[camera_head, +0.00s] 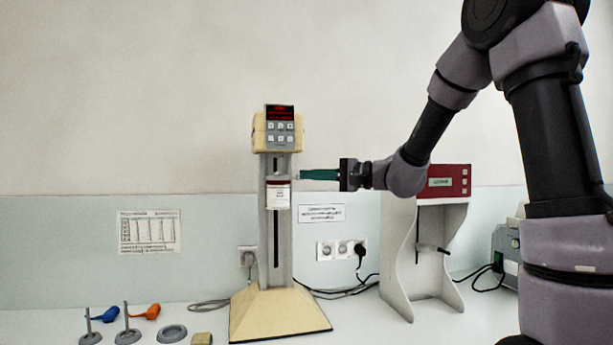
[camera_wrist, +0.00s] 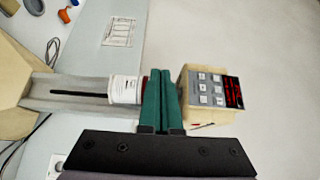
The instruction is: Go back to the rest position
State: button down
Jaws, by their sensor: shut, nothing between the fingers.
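My gripper (camera_head: 302,175) is in the air in front of the upper column of the cream mill, just right of it in the head view. Its green fingers are together and empty; they also show in the wrist view (camera_wrist: 160,75). The cream mill (camera_head: 276,230) stands upright on the counter, with a keypad and a lit red display (camera_head: 280,112) on its head. A white labelled jar or carriage (camera_head: 278,196) sits on the column below the head. In the wrist view the fingers lie between this part (camera_wrist: 124,89) and the keypad head (camera_wrist: 206,88). I cannot tell whether they touch anything.
A grey stand with a red panel (camera_head: 445,184) stands to the right, behind my arm. Sockets (camera_head: 341,250) and cables are at the wall. The air at the upper left is free.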

jog(key=shift+d, duration=0.1)
dwell(0.3)
jog(key=s+d+f+n+g+h, duration=0.1)
jog(key=s+d+f+g+h, duration=0.15)
jog(key=s, duration=0.55)
jog(key=s+d+f+n+g+h, duration=0.15)
jog(key=s+d+h, duration=0.25)
jog(key=s, duration=0.4)
jog(key=s+d+f+m+t+h, duration=0.1)
jog(key=s+d+t+h, duration=0.1)
jog(key=s+d+h, duration=0.2)
jog(key=s+d+f+m+t+h, duration=0.1)
jog(key=s+d+h, duration=0.3)
jog(key=d, duration=0.6)
jog(key=shift+d+f+t, duration=0.25)
jog(key=shift+f+t, duration=0.35)
jog(key=shift+f, duration=0.15)
